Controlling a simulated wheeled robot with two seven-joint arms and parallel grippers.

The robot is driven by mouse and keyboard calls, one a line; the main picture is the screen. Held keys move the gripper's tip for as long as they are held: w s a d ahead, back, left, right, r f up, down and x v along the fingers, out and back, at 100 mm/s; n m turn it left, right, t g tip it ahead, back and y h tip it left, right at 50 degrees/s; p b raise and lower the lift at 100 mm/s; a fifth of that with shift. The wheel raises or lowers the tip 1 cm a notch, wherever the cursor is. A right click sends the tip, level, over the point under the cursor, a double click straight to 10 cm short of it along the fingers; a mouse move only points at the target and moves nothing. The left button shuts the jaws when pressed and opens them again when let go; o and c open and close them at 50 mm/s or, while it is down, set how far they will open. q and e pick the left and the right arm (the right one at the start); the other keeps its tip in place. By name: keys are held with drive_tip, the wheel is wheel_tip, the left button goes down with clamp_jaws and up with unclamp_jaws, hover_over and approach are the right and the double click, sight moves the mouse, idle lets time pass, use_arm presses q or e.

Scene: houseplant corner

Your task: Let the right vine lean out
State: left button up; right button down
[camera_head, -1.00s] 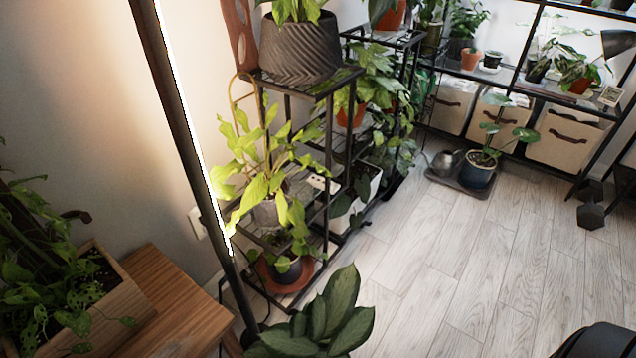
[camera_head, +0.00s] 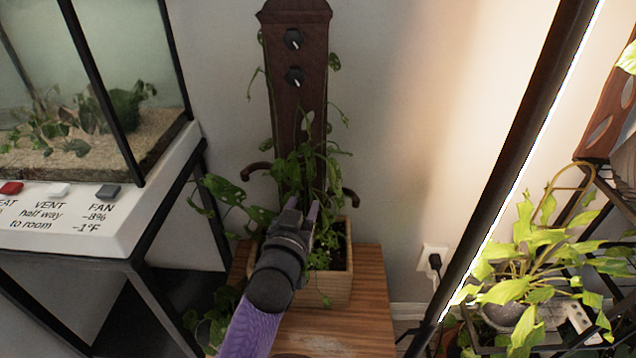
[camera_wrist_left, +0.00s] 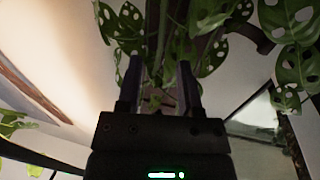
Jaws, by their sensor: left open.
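A leafy vine plant (camera_head: 303,168) with holed leaves grows from a wooden planter box (camera_head: 338,285), up a dark upright board (camera_head: 296,110). Two black knobs (camera_head: 293,39) sit on the board's front. Leaves on thin stems show past its right edge (camera_head: 338,115) and on its left. A curved dark arm sticks out low on the left (camera_head: 256,170) and another on the right (camera_head: 351,198). My left gripper (camera_head: 304,208) is open in front of the lower foliage. In the wrist view, holed leaves (camera_wrist_left: 213,52) surround its fingers (camera_wrist_left: 162,75); contact is unclear. My right gripper is out of view.
The planter stands on a small wooden table (camera_head: 370,285). A glass terrarium (camera_head: 90,90) on a white labelled base (camera_head: 60,225) stands at left. A slanted lit lamp pole (camera_head: 515,150) and a shelf plant (camera_head: 525,250) are at right. Bare wall lies between board and pole.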

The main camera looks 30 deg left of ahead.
sight(310, 187)
use_arm(q)
drive_tip(key=b+x, duration=0.1)
drive_tip(key=x, duration=0.2)
drive_tip(key=b+x, duration=0.1)
drive_tip(key=x, duration=0.2)
drive_tip(key=shift+w+f+b, duration=0.15)
drive_tip(key=shift+f+b, duration=0.1)
drive_tip(key=shift+b, duration=0.1)
drive_tip(key=shift+w+a+r, duration=0.15)
drive_tip(key=shift+w, duration=0.2)
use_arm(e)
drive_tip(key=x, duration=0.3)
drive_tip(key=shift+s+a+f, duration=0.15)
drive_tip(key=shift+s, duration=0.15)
use_arm(q)
clamp_jaws()
